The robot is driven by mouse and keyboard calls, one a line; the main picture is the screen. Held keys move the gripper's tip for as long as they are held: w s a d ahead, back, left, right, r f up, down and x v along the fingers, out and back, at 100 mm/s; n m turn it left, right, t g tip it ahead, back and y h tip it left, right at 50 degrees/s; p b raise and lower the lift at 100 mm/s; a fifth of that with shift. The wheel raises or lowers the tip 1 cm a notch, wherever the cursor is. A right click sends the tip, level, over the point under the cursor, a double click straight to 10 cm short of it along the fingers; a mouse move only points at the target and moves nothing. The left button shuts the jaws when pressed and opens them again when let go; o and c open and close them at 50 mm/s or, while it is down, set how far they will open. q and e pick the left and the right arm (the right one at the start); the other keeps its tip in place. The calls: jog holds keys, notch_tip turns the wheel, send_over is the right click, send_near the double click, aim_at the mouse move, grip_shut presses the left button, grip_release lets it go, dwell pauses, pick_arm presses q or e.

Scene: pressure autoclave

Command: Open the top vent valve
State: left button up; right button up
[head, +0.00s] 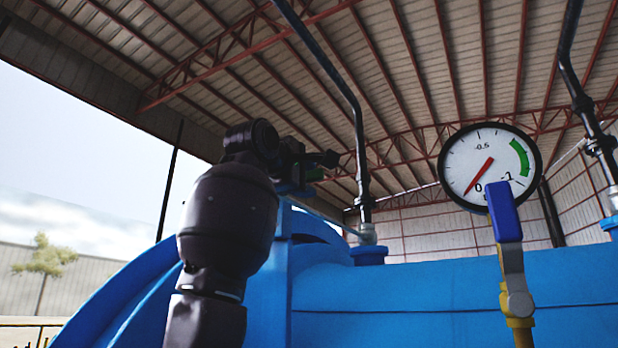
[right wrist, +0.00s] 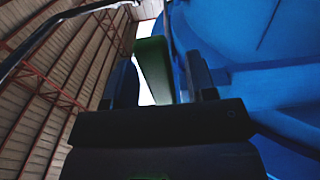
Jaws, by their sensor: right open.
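A green lever handle (right wrist: 152,68), which looks like the vent valve's handle, stands between the two dark fingers of my right gripper (right wrist: 160,78) in the right wrist view. The fingers are open, one on each side of it; I cannot tell whether either touches it. In the head view my right arm rises in front of the blue vessel (head: 420,300), with the right gripper (head: 312,163) above the vessel's top. Only a small bit of green shows there, and the valve's body is mostly hidden behind the arm and gripper. My left gripper is not in view.
A round pressure gauge (head: 490,167) stands at the right, its red needle near 0. A blue-handled valve (head: 505,212) on a yellow pipe is in front of it. A dark pipe (head: 361,170) rises from the vessel just right of my right gripper. Open air lies to the left.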

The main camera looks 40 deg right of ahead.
jog(key=shift+x, duration=0.95)
grip_shut()
